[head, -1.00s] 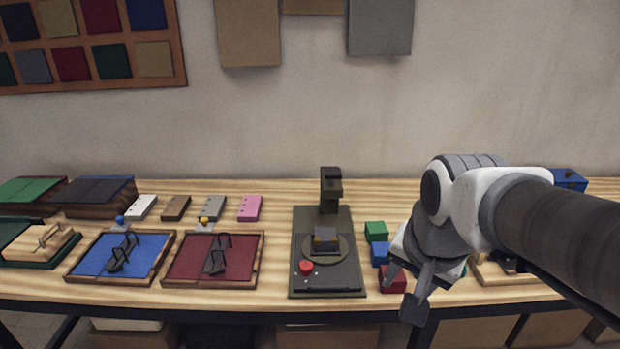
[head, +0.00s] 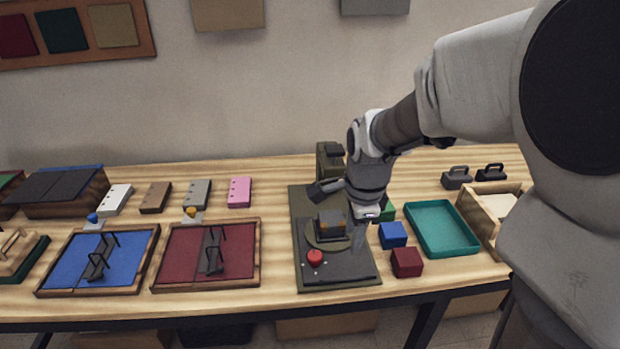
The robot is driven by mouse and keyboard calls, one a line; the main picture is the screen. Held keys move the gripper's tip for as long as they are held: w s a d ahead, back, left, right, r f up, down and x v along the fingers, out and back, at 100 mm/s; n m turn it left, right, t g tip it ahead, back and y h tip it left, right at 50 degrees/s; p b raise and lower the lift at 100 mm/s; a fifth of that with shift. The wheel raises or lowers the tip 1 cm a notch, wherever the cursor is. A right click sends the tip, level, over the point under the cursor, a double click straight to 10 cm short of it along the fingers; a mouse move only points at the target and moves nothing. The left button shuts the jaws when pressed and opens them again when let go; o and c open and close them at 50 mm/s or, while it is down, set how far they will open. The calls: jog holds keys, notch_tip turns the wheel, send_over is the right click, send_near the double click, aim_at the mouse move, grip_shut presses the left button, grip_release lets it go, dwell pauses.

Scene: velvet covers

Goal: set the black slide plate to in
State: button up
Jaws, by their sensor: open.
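The dark press-like machine (head: 303,215) stands at the middle of the table, with a post (head: 330,160) at its back. A black plate (head: 350,268), which looks like the slide plate, lies at the front of its base; I cannot tell how far in it sits. A round disc (head: 312,238) behind the plate carries a small dark and yellow block (head: 331,222). A red knob (head: 315,257) sits at the front left. My gripper (head: 341,214) is open over the machine's right side, one finger beside the block. It holds nothing and hides part of the machine's right rear.
Red (head: 407,262), blue (head: 393,234) and green (head: 388,209) cubes lie right of the machine, near a teal tray (head: 442,229). A maroon panel tray (head: 185,260) and a blue one (head: 75,263) lie left. My arm covers the right side.

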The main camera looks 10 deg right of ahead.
aim_at(344, 278)
jog(key=w+f, duration=0.1)
jog(key=f, duration=0.4)
jog(key=w+f+b, duration=0.1)
jog(key=f, duration=0.5)
jog(key=w+f+b, duration=0.1)
jog(key=f, duration=0.4)
jog(key=shift+f, duration=0.4)
grip_shut()
jog(key=shift+w, duration=0.1)
dwell(0.5)
